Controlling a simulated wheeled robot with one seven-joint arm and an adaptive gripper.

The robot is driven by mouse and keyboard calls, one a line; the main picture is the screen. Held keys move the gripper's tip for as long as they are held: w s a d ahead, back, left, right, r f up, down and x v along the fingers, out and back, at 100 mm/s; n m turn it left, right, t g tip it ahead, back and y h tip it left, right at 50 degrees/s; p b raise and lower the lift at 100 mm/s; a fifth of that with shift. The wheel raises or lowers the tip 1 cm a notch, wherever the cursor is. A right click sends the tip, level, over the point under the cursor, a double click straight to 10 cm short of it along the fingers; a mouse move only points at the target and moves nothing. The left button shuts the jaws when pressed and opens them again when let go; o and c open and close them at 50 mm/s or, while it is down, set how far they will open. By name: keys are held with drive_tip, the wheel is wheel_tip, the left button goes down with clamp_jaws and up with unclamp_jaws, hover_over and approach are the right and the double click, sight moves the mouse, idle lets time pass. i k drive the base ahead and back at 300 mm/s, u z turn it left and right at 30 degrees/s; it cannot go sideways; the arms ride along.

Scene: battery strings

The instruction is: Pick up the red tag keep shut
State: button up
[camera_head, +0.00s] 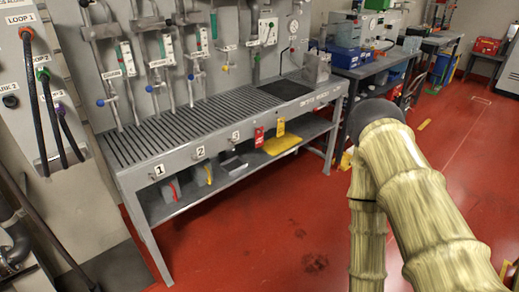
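A small red tag (259,137) hangs at the front edge of the grey slatted bench (222,125), right of the number 3 label. Its lettering is too small to read. A yellow tag (280,127) hangs just to its right. My arm, in a pale yellow ribbed sleeve, fills the right of the view, well right of the tags and apart from them. My gripper is not in view, so whether it is open or holds anything does not show.
A lower shelf (225,172) under the bench holds a yellow tray (282,145) and small items. Valves and pipes stand along the back of the bench. A second dark table (380,68) stands behind at right. The red floor (290,235) in front of the bench is clear.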

sight(258, 137)
drive_tip(key=z, duration=0.35)
drive_tip(key=i, duration=1.3)
drive_tip(key=u, duration=0.5)
